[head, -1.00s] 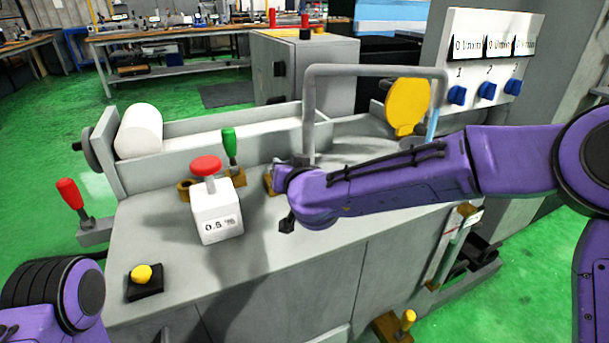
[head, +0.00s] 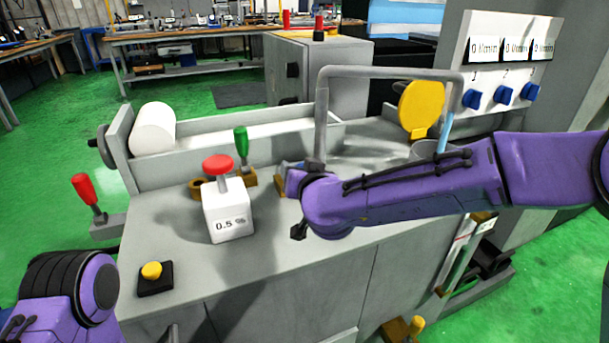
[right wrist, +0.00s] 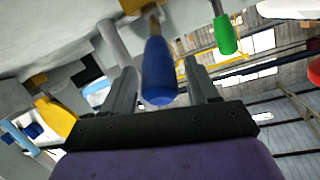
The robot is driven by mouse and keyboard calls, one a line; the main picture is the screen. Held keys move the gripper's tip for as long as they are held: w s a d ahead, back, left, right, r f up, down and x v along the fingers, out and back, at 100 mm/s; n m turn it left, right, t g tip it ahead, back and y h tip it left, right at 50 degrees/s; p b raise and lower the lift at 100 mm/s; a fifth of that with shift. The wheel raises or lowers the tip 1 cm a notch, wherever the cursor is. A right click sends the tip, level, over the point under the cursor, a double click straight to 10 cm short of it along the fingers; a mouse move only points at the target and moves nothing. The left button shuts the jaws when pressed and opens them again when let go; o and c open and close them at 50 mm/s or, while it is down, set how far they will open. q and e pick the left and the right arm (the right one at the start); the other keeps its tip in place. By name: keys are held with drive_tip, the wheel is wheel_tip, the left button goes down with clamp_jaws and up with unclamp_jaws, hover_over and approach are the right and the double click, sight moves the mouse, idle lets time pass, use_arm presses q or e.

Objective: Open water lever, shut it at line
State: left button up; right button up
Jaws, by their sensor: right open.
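A lever with a blue handle (right wrist: 160,68) hangs from a brass-coloured mount in the right wrist view. My right gripper (right wrist: 162,82) is open, with one finger on each side of the blue handle. I cannot tell whether the fingers touch it. In the head view, my right forearm and wrist hide most of this lever and the gripper. A light blue stream or tube (head: 446,130) shows beside the yellow disc, above a grey cup (head: 425,150). A narrow upright gauge with a red mark (head: 463,243) is on the machine's right front. My left gripper is out of view.
A green lever (head: 241,146) and a white box with a red knob (head: 227,212) stand left of my right wrist. A grey pipe frame (head: 322,110) rises behind it. A yellow button (head: 151,270) and a red lever (head: 85,190) are farther left.

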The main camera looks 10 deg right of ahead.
drive_tip(key=p+v, duration=0.1)
drive_tip(key=v, duration=0.8)
idle(7.1)
